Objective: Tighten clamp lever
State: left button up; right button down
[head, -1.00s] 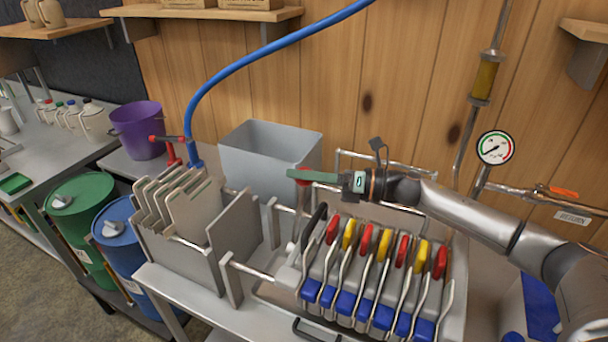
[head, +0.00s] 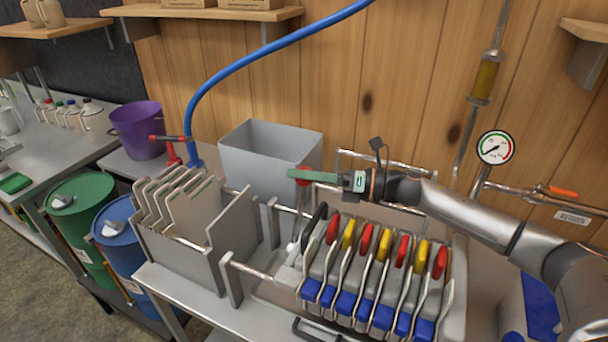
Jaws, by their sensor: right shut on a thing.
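My right gripper (head: 308,176) reaches in from the right above the filter press (head: 285,272). Its long green-grey fingers point left and are shut on a red knob (head: 300,171), which looks like the end of the clamp lever. My left gripper is not in view.
Filter plates with red, yellow and blue tabs (head: 382,245) stand below my right arm. Pale plates (head: 192,208) stand in a rack at the left. A grey bin (head: 262,150) is behind the gripper. A pressure gauge (head: 495,147) is on the pipe at right.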

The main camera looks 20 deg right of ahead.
jog(key=shift+s+a+r+n, duration=0.2)
jog(key=shift+s+a+n, duration=0.2)
jog(key=s+a+n+h+p, duration=0.1)
jog(key=s+a+n+p, duration=0.1)
jog(key=s+a+n, duration=0.2)
jog(key=shift+s+a+n, duration=0.3)
jog(key=shift+s+a, duration=0.8)
jog(key=shift+a, duration=0.55)
jog(key=shift+c, duration=1.8)
grip_release()
jog(key=shift+o, duration=0.3)
jog(key=shift+w, duration=0.1)
